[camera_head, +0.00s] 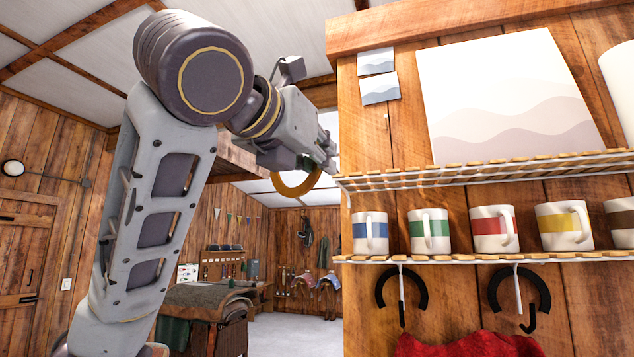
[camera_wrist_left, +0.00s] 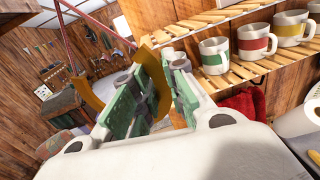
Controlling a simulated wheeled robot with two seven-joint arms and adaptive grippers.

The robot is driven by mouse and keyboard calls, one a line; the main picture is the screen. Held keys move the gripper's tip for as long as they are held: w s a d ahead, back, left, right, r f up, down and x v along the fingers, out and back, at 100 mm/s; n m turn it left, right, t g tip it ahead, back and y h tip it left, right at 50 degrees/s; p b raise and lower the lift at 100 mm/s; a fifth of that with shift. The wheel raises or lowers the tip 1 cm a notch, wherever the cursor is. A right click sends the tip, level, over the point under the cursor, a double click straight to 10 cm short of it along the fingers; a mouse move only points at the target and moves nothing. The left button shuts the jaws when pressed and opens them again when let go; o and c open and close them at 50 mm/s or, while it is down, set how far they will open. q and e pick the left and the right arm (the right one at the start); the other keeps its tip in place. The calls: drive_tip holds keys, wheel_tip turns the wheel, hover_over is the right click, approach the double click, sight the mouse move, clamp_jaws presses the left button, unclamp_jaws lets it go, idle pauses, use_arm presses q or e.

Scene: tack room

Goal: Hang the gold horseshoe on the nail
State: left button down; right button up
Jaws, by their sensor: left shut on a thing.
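The gold horseshoe (camera_head: 297,187) hangs below the jaws of my left gripper (camera_head: 324,155), in front of the left edge of the wooden panel. In the left wrist view, the gold horseshoe (camera_wrist_left: 94,101) passes between the green finger pads of my left gripper (camera_wrist_left: 163,98), which is shut on it. The jaws partly hide it. A tiny pale spot (camera_head: 386,117) below the two small cards on the panel may be the nail; it is too small to be sure. My right gripper is not in view.
A slatted upper shelf (camera_head: 480,174) juts out just right of my left gripper. Below it, a lower shelf (camera_head: 480,258) holds several striped mugs. Dark horseshoes (camera_head: 388,290) hang on hooks under it, above a red cloth (camera_head: 465,346). A large pale picture (camera_head: 510,100) stands on the upper shelf.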

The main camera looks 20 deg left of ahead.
use_arm(q)
drive_tip(key=s+d+r+m+g+h+p, duration=0.1)
drive_tip(key=s+d+r+h, duration=0.1)
drive_tip(key=s+d+r, duration=0.5)
drive_tip(key=s+d+r+m+h+p, duration=0.2)
drive_tip(key=s+r, duration=0.3)
drive_tip(key=r, duration=0.7)
drive_tip(key=s+d+r+m+g+h+p, duration=0.1)
drive_tip(key=s+d+r+h, duration=0.1)
drive_tip(key=s+d+r, duration=0.5)
drive_tip(key=w+f+n+y, duration=0.1)
drive_tip(key=w+f, duration=0.1)
drive_tip(key=w, duration=1.9)
drive_tip(key=w+f+n+t+y, duration=0.1)
drive_tip(key=w+f+n, duration=0.1)
drive_tip(key=w+f, duration=0.8)
wheel_tip(320, 180, down, 4)
drive_tip(key=shift+a+y, duration=0.3)
drive_tip(key=shift+w, duration=0.35)
drive_tip(key=shift+w+f+p, duration=0.15)
drive_tip(key=shift+w, duration=1.4)
drive_tip(key=shift+w+f+p, duration=0.15)
drive_tip(key=shift+w, duration=1.35)
